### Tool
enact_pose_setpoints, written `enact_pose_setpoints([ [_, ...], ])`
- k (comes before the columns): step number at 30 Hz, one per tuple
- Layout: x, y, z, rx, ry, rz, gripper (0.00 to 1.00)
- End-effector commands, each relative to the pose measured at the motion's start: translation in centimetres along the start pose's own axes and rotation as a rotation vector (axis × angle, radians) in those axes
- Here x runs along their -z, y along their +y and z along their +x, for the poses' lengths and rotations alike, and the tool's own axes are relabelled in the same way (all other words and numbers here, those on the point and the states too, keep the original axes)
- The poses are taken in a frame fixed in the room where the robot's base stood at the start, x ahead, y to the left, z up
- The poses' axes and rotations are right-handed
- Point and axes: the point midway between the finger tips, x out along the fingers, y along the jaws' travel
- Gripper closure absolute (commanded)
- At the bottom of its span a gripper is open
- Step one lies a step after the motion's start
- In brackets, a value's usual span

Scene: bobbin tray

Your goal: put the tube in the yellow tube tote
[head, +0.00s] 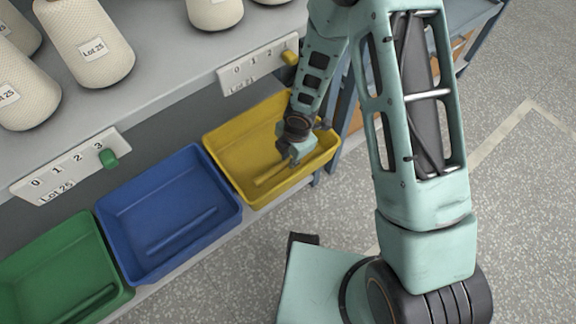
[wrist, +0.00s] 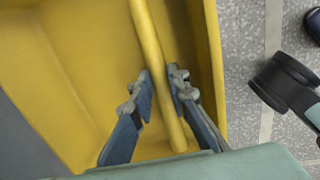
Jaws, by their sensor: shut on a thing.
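The yellow tube tote (head: 236,135) is the rightmost of three totes in the head view. Its yellow inside fills much of the wrist view (wrist: 85,60). A yellow tube (head: 270,174) lies inside it, along the tote; it runs between my fingers in the wrist view (wrist: 150,40). My gripper (head: 290,155) reaches down into the yellow tote. Its two fingers (wrist: 164,85) are shut on the tube, one on each side. Whether the tube touches the tote floor is unclear. My gripper and arm cover part of the tote in the head view.
A blue tote (head: 130,205) with a blue tube (head: 182,232) and a green tote (head: 40,262) with a green tube (head: 88,303) stand to the left. A shelf edge (head: 165,85) with number plates and large cones (head: 85,40) is above. Open floor (head: 520,210) lies right.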

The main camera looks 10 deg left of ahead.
Motion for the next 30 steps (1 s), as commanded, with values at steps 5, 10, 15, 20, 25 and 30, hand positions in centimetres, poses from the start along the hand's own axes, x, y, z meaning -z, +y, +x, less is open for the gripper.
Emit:
enact_pose_setpoints([
  [5, 0.7, 0.0, 1.4, 0.002, 0.000, -0.002, 1.00],
  [10, 0.7, -0.4, 3.7, 0.001, 0.001, -0.001, 1.00],
  [15, 0.6, -0.3, 3.6, 0.000, 0.001, 0.001, 1.00],
  [20, 0.6, -0.4, 3.9, 0.000, 0.001, 0.000, 1.00],
  [25, 0.6, -0.4, 3.9, 0.000, 0.001, 0.000, 0.71],
  [30, 0.6, -0.4, 3.9, 0.000, 0.001, 0.000, 0.67],
])
